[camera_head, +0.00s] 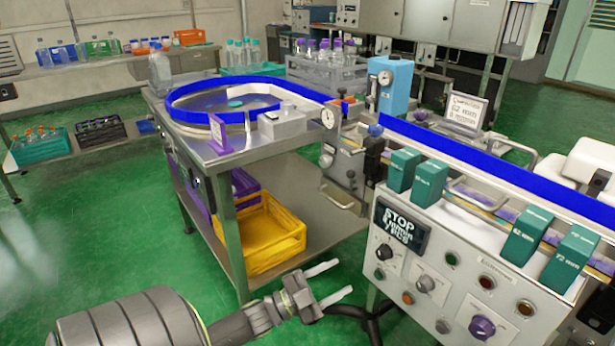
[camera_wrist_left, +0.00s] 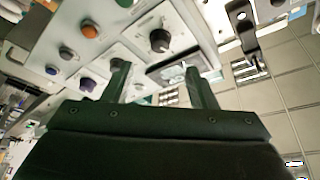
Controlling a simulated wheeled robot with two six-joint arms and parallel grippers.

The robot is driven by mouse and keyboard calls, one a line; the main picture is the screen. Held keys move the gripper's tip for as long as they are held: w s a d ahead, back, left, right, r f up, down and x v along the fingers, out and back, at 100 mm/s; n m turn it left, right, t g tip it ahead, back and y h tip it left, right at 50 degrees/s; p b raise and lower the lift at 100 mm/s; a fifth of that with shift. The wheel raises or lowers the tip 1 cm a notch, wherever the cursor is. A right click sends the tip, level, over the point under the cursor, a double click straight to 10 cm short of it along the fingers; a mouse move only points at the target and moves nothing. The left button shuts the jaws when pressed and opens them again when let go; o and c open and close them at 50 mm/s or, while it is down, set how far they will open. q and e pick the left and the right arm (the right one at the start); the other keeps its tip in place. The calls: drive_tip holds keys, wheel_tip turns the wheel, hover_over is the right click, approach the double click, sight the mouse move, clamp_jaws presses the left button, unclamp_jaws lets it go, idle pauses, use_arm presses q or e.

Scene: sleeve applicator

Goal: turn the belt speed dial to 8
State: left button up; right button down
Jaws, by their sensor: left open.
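The white control panel (camera_head: 462,290) carries a black dial (camera_head: 385,252), a grey dial (camera_head: 425,284) and a purple dial (camera_head: 482,327). Their labels are too small to read, so I cannot tell which one sets belt speed or where it points. My left gripper (camera_head: 338,277) is open and empty, left of the panel and apart from it. In the left wrist view its two fingers (camera_wrist_left: 155,70) are spread, with a black dial (camera_wrist_left: 160,41) beyond the gap between them. My right gripper is not in view.
A dark sign (camera_head: 401,229) sits above the black dial. Several buttons, such as an orange one (camera_head: 408,298), sit near the dials. Green boxes (camera_head: 526,236) stand along the panel top. A steel table (camera_head: 250,152) with a yellow crate (camera_head: 268,238) stands behind my gripper.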

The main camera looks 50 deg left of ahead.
use_arm(q)
drive_tip(key=v, duration=0.7)
idle(0.3)
